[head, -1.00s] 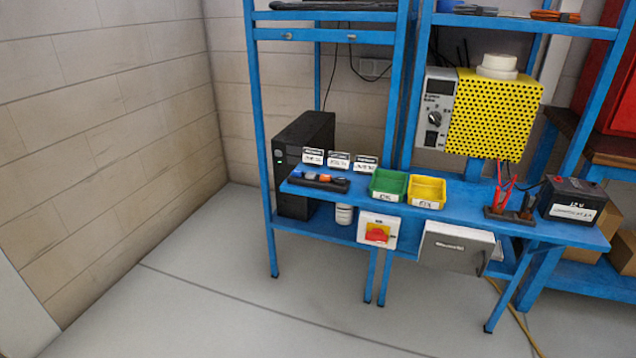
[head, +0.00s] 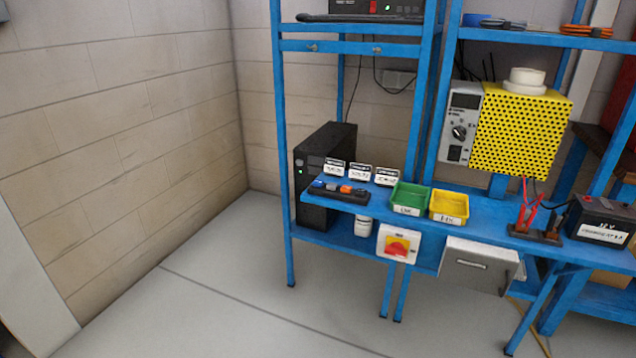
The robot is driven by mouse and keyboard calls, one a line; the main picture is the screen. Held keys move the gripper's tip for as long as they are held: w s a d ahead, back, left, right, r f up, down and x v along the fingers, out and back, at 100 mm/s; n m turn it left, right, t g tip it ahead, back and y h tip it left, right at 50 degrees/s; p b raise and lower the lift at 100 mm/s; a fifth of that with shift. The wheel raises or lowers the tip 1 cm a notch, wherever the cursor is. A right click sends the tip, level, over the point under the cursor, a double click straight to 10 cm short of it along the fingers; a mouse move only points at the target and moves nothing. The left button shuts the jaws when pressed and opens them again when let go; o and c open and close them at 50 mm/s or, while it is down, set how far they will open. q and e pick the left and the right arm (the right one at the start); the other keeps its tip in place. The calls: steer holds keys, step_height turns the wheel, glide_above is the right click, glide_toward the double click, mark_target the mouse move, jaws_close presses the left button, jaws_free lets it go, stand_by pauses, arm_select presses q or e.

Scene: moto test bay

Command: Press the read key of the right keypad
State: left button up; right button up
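I cannot make out a keypad with a read key in the head view. A grey instrument panel (head: 461,122) with a dark display and a round knob is fixed to the left side of a yellow perforated box (head: 522,130) on the blue rack. A black device with a red part (head: 372,7) stands on the upper shelf, cut off by the top edge of the picture. Neither of my grippers is in view.
A blue bench (head: 478,212) carries a green bin (head: 408,198), a yellow bin (head: 449,207), small label stands and a black battery (head: 600,222). A red and yellow switch (head: 397,245) hangs at its front. The floor (head: 230,290) in front is clear.

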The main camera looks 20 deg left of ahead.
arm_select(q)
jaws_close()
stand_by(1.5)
